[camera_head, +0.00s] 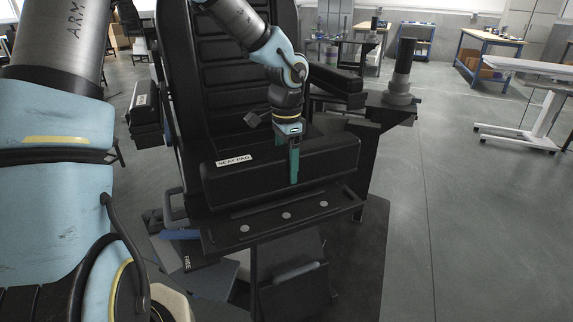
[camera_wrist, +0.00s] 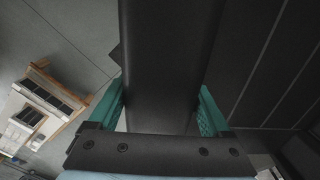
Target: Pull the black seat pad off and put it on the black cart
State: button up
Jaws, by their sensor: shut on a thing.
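The black seat pad (camera_head: 325,158) lies on the seat of a large black chair, with a white "SEAT PAD" label on its front left. My gripper (camera_head: 294,165) reaches down onto the front of the pad, right of the label. In the wrist view my gripper's green fingers (camera_wrist: 163,112) stand on both sides of the black pad (camera_wrist: 165,60), shut on it. The pad rests at the seat, above a black ledge (camera_head: 285,215) with round silver discs. I cannot tell whether it is lifted at all. I cannot make out a black cart for certain.
The tall black backrest (camera_head: 235,90) stands behind the pad, and a black armrest (camera_head: 335,80) is at its right. A grey cylinder on a stand (camera_head: 402,70) is further right. A white table (camera_head: 530,68) stands at the far right. Open grey floor (camera_head: 470,220) lies to the right.

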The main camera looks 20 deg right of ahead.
aim_at(286, 149)
jog(key=shift+r, duration=0.1)
jog(key=shift+r+p, duration=3.35)
jog(key=shift+r, duration=0.15)
